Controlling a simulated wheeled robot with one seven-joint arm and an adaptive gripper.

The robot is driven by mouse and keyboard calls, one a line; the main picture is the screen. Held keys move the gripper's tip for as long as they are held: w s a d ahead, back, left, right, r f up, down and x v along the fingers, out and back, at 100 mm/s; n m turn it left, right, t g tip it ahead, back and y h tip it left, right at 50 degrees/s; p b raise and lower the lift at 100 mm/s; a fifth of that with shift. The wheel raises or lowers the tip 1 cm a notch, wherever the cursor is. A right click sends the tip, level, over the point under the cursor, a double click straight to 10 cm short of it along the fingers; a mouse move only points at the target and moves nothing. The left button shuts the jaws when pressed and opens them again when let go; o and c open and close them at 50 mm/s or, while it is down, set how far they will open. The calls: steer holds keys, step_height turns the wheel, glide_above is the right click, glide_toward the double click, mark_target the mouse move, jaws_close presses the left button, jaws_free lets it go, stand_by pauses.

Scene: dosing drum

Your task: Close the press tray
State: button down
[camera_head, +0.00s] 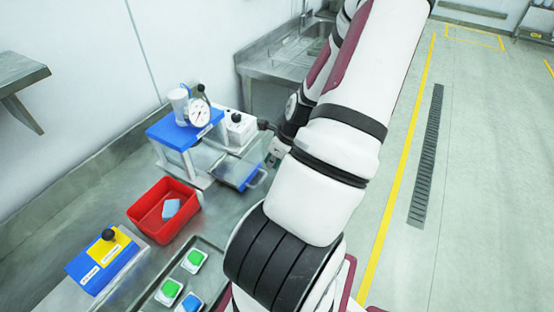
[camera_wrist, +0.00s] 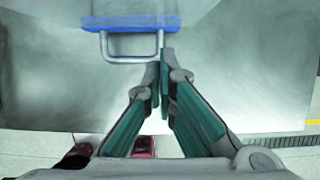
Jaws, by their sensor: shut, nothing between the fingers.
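The press (camera_head: 186,131) stands on the metal bench, with a blue top and a round dial gauge. Its blue press tray (camera_head: 235,173) sticks out towards the right, with a metal handle at its outer end. In the wrist view the tray's blue front edge (camera_wrist: 130,22) is at the top, and its U-shaped handle (camera_wrist: 128,60) hangs below it. My gripper (camera_wrist: 162,68) is shut and empty, its tips close to the handle's right corner; I cannot tell whether they touch. In the head view my gripper (camera_head: 273,157) is partly hidden by my arm, just right of the tray.
A red bin (camera_head: 164,209) with a light blue item stands in front of the press. A blue and yellow box (camera_head: 104,260) and a dark tray (camera_head: 222,262) with green and blue pieces are nearer. A metal sink (camera_head: 283,60) is behind. Bench surface around the handle looks clear.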

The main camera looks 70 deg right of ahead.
steer(key=shift+w+d, duration=0.15)
steer(key=shift+w, duration=0.85)
steer(key=b, duration=0.3)
glide_above(236, 161)
steer(key=shift+w, duration=0.1)
